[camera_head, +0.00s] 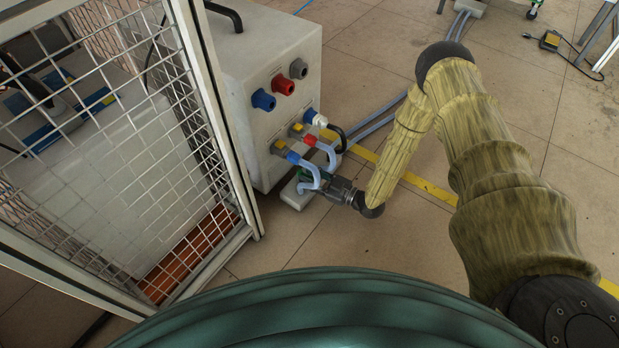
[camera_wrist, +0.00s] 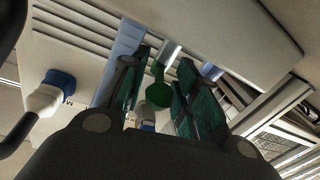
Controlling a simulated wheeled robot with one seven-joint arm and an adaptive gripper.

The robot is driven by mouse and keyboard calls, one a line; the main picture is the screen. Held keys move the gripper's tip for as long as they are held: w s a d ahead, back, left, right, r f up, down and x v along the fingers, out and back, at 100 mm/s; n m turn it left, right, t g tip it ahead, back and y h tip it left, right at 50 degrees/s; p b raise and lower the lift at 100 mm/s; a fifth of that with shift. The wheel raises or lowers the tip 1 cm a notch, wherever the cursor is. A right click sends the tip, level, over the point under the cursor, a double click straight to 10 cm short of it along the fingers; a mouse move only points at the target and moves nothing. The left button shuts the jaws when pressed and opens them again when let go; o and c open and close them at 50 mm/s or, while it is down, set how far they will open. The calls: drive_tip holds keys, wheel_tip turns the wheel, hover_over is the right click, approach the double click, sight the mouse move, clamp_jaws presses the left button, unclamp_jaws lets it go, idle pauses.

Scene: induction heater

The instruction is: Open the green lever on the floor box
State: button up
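The floor box (camera_head: 297,197) is a small pale block on the floor at the foot of the beige cabinet, left of my gripper (camera_head: 318,183) in the head view. A bit of green shows on it, partly hidden by hoses and my gripper. In the wrist view, the green lever (camera_wrist: 158,93), with a rounded green end, is between the two dark fingers with green pads. My gripper (camera_wrist: 162,72) is open, with visible gaps on both sides of the lever. Whether a finger touches it is hard to tell.
The beige cabinet (camera_head: 265,85) with coloured connectors and pale blue hoses (camera_head: 312,168) stands close above the box. A wire-mesh cage door (camera_head: 130,130) is on the left. Open tiled floor lies right, with a yellow line (camera_head: 425,186) and grey cables (camera_head: 380,124).

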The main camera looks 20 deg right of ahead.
drive_tip(key=shift+c, duration=0.4)
clamp_jaws()
drive_tip(key=shift+s+a+r+m+t+h+p, duration=0.1)
drive_tip(key=shift+s+r+m+t+h+p, duration=0.05)
drive_tip(key=shift+m+t+h+p, duration=0.65)
drive_tip(key=shift+h+p, duration=0.15)
drive_tip(key=shift+h, duration=0.05)
drive_tip(key=shift+s+f, duration=0.1)
drive_tip(key=shift+f, duration=0.1)
drive_tip(key=shift+o, duration=0.4)
unclamp_jaws()
drive_tip(key=shift+a, duration=0.1)
